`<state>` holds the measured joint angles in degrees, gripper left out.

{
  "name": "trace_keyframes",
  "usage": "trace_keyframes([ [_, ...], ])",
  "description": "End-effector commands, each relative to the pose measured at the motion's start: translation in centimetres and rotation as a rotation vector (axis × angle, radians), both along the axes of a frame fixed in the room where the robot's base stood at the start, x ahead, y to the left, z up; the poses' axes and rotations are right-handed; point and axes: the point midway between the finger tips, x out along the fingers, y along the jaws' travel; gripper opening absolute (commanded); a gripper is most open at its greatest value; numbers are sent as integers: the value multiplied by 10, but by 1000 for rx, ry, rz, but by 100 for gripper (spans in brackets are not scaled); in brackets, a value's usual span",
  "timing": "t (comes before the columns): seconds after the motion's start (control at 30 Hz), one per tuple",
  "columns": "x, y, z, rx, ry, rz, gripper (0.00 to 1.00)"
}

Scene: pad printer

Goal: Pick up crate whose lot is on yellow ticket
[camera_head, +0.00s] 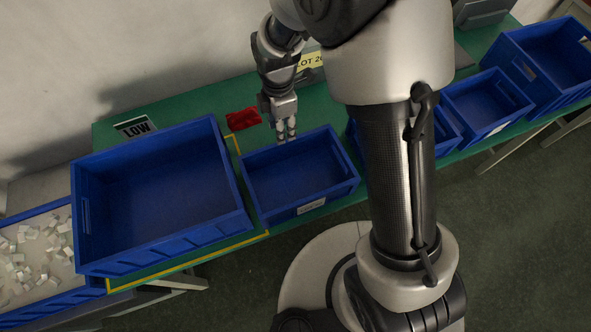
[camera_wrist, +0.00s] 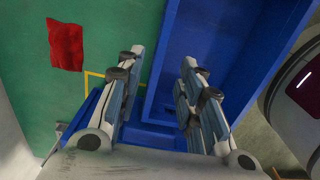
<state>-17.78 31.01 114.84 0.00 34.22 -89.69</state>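A yellow ticket (camera_head: 312,60) at the back of the table reads "LOT 20"; my arm hides part of it. A small blue crate (camera_head: 254,189) stands below my gripper, with a white label (camera_head: 311,206) on its front, too small to read. My gripper (camera_head: 286,138) points down at this crate's back wall. In the wrist view my gripper (camera_wrist: 162,70) is open, its fingers apart, with the blue crate wall (camera_wrist: 163,62) showing between them; I cannot tell if they touch it. Another small blue crate (camera_head: 487,105) with a white label stands to the right.
A large blue crate (camera_head: 90,258) stands left inside a yellow outline, near a "LOW" sign (camera_head: 135,128). A red object (camera_head: 243,118) lies behind. A bin of white pieces (camera_head: 45,315) is far left. Another crate is partly behind my arm; larger crates (camera_head: 560,93) stand far right.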

Motion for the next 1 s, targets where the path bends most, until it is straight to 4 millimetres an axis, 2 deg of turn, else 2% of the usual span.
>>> trace_keyframes([
  [0.03,-1,0,-16,-1,3,-1,34],
  [0.1,-1,0,-32,-1,3,-1,34],
  [0.3,0,-1,-67,0,1,-2,34],
  [0.6,0,-2,-84,0,-1,-3,34],
  [0.9,-1,-7,-127,0,1,-1,34],
  [1.0,0,-7,-131,0,-1,-2,34],
])
